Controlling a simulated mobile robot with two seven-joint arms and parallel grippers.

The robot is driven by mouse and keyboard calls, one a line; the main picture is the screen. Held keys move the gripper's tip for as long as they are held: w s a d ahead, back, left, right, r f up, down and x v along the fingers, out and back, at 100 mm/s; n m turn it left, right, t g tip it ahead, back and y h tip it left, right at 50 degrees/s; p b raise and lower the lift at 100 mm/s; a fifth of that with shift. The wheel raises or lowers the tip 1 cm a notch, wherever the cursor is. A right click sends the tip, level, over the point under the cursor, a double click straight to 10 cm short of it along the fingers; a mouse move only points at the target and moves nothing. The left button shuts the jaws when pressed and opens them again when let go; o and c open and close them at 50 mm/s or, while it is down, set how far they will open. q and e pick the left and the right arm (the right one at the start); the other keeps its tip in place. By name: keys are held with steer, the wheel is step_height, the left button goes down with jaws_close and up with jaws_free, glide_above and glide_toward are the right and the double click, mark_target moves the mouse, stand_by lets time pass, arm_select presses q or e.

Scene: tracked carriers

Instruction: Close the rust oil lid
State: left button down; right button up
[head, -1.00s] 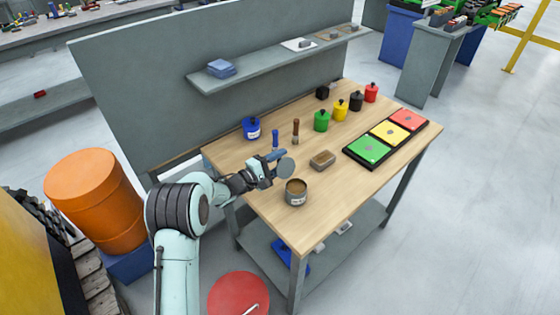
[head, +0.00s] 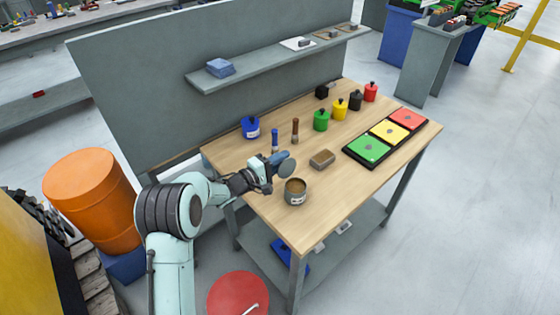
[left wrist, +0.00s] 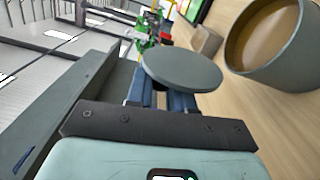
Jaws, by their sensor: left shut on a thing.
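The rust oil tin (head: 296,197) stands open on the workbench near its front left edge, with brown contents showing at its mouth. It also shows at the upper right of the left wrist view (left wrist: 285,62). My left gripper (head: 274,163) is shut on a round grey lid (head: 287,167), beside the tin and slightly above the table. In the left wrist view the lid (left wrist: 182,68) sits between blue fingertips, its flat face toward the camera, apart from the tin. My right gripper is not in view.
A brown block (head: 322,158) lies right of the tin. Several coloured pots (head: 321,121) and a tray of coloured plates (head: 345,152) are farther right.

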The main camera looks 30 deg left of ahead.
arm_select(q)
steer(key=shift+s+d+r+m+b, duration=0.25)
steer(key=shift+d+m+b, duration=0.25)
steer(key=shift+m, duration=0.6)
steer(key=shift+s+d+r+m+b, duration=0.1)
steer(key=shift+d+r+m+b, duration=0.15)
steer(key=shift+d+m, duration=0.6)
steer(key=shift+a+m, duration=0.3)
steer(key=shift+m, duration=0.05)
steer(key=c, duration=1.1)
jaws_free()
steer(key=shift+s, duration=0.1)
steer(key=v, duration=1.3)
steer(key=shift+s+a+b, duration=0.1)
steer(key=shift+b, duration=0.2)
